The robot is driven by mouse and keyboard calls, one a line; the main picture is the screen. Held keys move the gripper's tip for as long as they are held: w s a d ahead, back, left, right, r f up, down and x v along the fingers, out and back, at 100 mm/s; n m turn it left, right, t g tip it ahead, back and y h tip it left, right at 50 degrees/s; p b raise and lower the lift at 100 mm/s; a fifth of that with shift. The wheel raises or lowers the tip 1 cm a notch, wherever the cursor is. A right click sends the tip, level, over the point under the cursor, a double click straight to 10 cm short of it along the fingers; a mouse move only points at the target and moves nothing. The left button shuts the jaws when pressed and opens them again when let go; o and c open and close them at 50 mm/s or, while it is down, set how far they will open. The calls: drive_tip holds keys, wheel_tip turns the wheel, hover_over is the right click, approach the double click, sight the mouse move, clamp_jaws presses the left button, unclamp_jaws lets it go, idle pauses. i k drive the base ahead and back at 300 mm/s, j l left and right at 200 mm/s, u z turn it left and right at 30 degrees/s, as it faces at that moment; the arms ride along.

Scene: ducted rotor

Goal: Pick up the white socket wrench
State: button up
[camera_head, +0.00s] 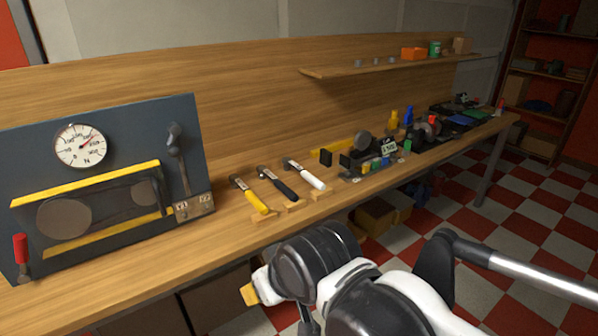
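The white socket wrench (312,180) lies on the wooden workbench, right of two similar wrenches. Its white handle points toward the bench's front edge and its metal head points toward the back. It seems to rest on a small wooden support. The black-handled wrench (285,188) lies just left of it, and the yellow-handled wrench (254,201) is farther left. All three lie apart from each other. Parts of my arm fill the lower middle and right of the view, below the front edge. I cannot make out my gripper's fingertips.
A dark panel (188,108) with a dial and yellow guards stands on the workbench (235,170) at left. Several small parts, with a black block (326,157), stand right of the white wrench. A shelf (340,70) overhangs the back right. Checkered floor (535,225) is open at right.

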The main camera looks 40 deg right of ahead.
sight(287, 162)
drive_tip(key=i+j, duration=0.1)
drive_tip(key=j, duration=0.15)
drive_tip(key=i+l, duration=0.2)
drive_tip(key=l, duration=0.15)
drive_tip(key=i+l, duration=0.2)
drive_tip(key=l, duration=0.2)
drive_tip(key=i+l, duration=0.2)
drive_tip(key=l, duration=0.15)
drive_tip(key=i+l, duration=0.2)
drive_tip(key=l, duration=0.15)
drive_tip(key=l+z, duration=0.05)
